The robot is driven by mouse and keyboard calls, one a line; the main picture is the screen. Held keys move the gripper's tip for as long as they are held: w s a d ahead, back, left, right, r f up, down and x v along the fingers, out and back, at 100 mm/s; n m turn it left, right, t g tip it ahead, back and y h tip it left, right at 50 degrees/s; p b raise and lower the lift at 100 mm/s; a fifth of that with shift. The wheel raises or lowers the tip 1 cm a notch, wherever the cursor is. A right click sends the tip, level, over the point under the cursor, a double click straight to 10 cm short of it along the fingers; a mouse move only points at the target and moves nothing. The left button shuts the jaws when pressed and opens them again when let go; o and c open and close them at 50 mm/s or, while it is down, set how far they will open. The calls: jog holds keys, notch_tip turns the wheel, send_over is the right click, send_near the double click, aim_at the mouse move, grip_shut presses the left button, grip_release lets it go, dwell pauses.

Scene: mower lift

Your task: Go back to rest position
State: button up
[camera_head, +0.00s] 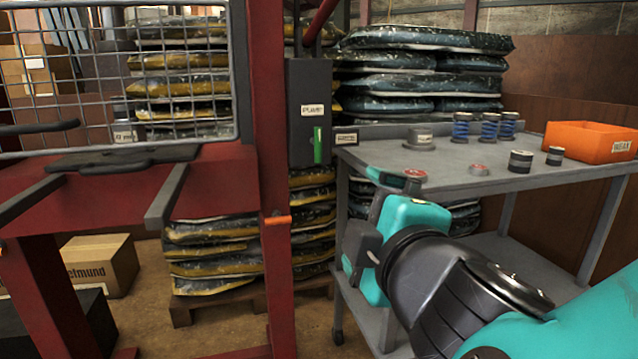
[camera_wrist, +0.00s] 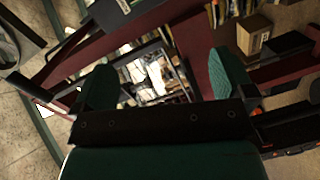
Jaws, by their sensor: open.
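My arm reaches in from the lower right of the head view, in front of the grey cart. My gripper shows in the wrist view (camera_wrist: 165,85), with its two green fingers wide apart and nothing between them. Beyond the fingers is the red lift frame. In the head view the gripper's teal body is at the left edge of the cart, and its fingertips are mostly hidden or hard to make out there.
The red lift post (camera_head: 275,180) with a dark control box (camera_head: 309,85) stands left of my arm. The grey cart (camera_head: 490,185) holds blue springs (camera_head: 489,127), small cylinders and an orange bin (camera_head: 590,142). Stacked bags (camera_head: 425,70) stand behind. A cardboard box (camera_head: 100,262) sits on the floor.

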jog(key=d+f+m+g+h, duration=0.3)
jog(key=d+f+m+g, duration=0.5)
jog(key=d+f, duration=0.2)
jog(key=s+m+g+y, duration=0.35)
jog(key=s+g, duration=0.45)
jog(key=s, duration=0.5)
notch_tip(320, 180, up, 31)
jog(key=n+p, duration=0.1)
jog(key=p, duration=2.8)
jog(key=shift+s+a+f+p, duration=0.15)
jog(key=shift+s+a+p, duration=0.15)
jog(key=shift+a, duration=0.1)
